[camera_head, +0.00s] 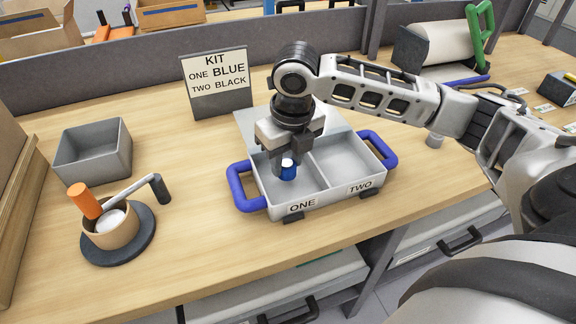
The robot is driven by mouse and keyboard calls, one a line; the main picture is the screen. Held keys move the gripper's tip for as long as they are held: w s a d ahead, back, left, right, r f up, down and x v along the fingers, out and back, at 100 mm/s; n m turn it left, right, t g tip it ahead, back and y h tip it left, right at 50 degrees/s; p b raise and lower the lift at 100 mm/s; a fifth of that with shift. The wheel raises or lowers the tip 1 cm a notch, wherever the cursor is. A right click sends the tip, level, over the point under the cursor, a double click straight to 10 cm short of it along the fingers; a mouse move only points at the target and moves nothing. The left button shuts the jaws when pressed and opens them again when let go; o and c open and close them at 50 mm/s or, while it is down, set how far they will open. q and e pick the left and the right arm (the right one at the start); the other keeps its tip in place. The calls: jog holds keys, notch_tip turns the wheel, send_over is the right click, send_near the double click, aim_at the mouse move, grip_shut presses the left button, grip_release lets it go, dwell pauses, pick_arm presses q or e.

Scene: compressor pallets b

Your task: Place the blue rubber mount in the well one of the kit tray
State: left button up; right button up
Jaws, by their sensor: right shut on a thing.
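The kit tray (328,200) is a grey tray with two wells and blue side handles, standing on the wooden bench. Its left well is labelled ONE (302,206) and its right well is labelled TWO (360,187). The blue rubber mount (288,173) is a small blue cylinder with a pale top, upright within the outline of well one. My right gripper (286,162) points down over well one and is shut on the mount. Whether the mount touches the well floor cannot be told. Well two looks empty. My left gripper is not in view.
A sign (217,80) reading KIT, ONE BLUE, TWO BLACK stands behind the tray. An empty grey bin (93,150) and a tan cup (110,231) with an orange-handled tool are at the left. The bench in front of the tray is clear.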

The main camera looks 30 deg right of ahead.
aim_at(293, 169)
jog(key=shift+f, duration=1.1)
jog(key=shift+f, duration=0.15)
jog(key=o, duration=0.9)
jog(key=shift+d, duration=0.1)
jog(key=shift+o, duration=0.2)
notch_tip(293, 169, up, 12)
jog(key=s, duration=0.1)
jog(key=shift+s+p, duration=0.3)
jog(key=shift+p, duration=0.15)
